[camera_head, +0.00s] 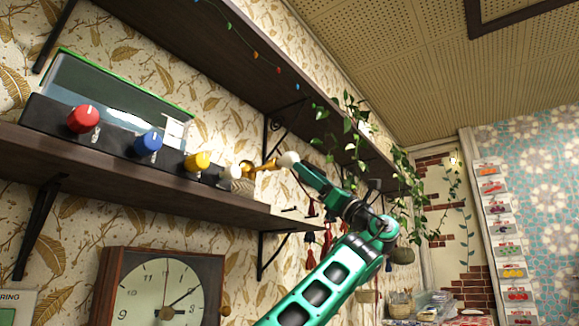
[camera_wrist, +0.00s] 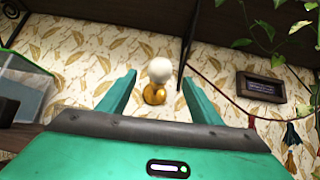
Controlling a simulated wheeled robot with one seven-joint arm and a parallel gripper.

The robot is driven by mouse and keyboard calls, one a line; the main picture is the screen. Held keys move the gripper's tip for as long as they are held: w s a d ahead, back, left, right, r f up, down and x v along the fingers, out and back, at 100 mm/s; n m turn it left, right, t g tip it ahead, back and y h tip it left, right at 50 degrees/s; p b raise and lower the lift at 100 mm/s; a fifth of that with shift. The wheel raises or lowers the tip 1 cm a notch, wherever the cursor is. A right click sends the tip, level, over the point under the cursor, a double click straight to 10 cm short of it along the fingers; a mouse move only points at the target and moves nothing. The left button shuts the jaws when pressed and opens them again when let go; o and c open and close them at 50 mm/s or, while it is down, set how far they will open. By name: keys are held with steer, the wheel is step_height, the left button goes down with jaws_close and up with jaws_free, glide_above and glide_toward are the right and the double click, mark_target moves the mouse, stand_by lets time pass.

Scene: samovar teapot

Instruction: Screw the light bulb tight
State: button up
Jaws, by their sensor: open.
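The light bulb (camera_wrist: 160,70) is a round white globe. It sits at the end of a brass-coloured lamp fitting (camera_wrist: 154,95) on the patterned wall. In the head view the bulb (camera_head: 288,159) shows at the right end of the fitting (camera_head: 265,166), just above the lower shelf. My gripper (camera_wrist: 159,79) is open, its two green fingers on either side of the bulb with gaps showing in the wrist view. It holds nothing. In the head view my gripper (camera_head: 303,168) is right beside the bulb. How deep the bulb sits in the fitting cannot be told.
The lower shelf (camera_head: 120,172) bears a dark box with red (camera_head: 83,119), blue (camera_head: 148,143) and yellow (camera_head: 197,161) knobs. An upper shelf (camera_head: 190,40) runs overhead. A trailing plant (camera_head: 395,165) hangs at right. A clock (camera_head: 160,290) is below.

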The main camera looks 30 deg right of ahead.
mark_target(294, 160)
steer(key=x, duration=0.8)
steer(key=shift+r, duration=0.1)
steer(key=shift+c, duration=0.4)
steer(key=c, duration=1)
